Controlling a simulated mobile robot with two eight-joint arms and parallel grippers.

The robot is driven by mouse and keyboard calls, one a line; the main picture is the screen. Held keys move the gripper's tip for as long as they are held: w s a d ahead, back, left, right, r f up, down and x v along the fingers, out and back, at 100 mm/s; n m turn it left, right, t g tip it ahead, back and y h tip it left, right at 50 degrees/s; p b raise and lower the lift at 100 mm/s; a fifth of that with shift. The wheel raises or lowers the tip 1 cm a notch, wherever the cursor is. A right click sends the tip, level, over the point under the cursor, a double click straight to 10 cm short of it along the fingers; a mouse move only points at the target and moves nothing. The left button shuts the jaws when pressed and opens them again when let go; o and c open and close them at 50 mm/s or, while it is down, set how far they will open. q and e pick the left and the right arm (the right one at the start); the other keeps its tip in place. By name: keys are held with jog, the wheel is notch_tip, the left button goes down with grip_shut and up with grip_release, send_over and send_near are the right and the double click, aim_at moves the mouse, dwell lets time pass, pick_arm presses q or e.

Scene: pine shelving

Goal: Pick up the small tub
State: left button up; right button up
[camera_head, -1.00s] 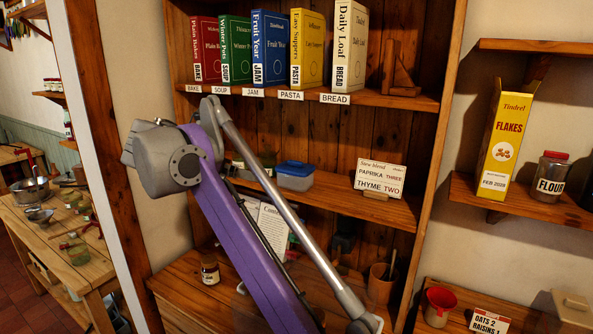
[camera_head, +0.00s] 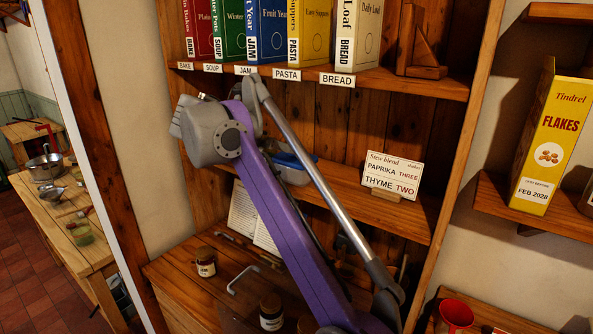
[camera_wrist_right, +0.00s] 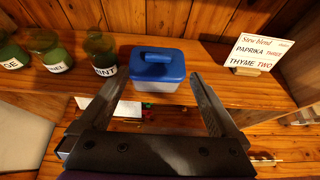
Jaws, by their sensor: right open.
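The small tub (camera_wrist_right: 154,74) has a blue lid with a raised handle and a pale translucent body. It stands on the middle shelf in the right wrist view. In the head view my purple and grey arm hides part of the tub (camera_head: 292,168). My right gripper (camera_wrist_right: 157,86) is open, with one finger on each side toward the tub's front. The fingers look apart from the tub, and it is not held. The right gripper's fingers are hidden in the head view. My left gripper is not in view.
Several green jars (camera_wrist_right: 103,52) stand left of the tub, the nearest close to the left finger. A stew blend card (camera_head: 390,177) stands to the right on the same shelf, with bare shelf between. Books (camera_head: 308,32) fill the shelf above. Small jars (camera_head: 205,262) stand below.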

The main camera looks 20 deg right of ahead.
aim_at(290, 159)
jog(key=x, duration=0.8)
jog(key=shift+w+f, duration=0.1)
jog(key=shift+w, duration=0.1)
jog(key=shift+a, duration=0.1)
jog(key=c, duration=0.3)
grip_shut()
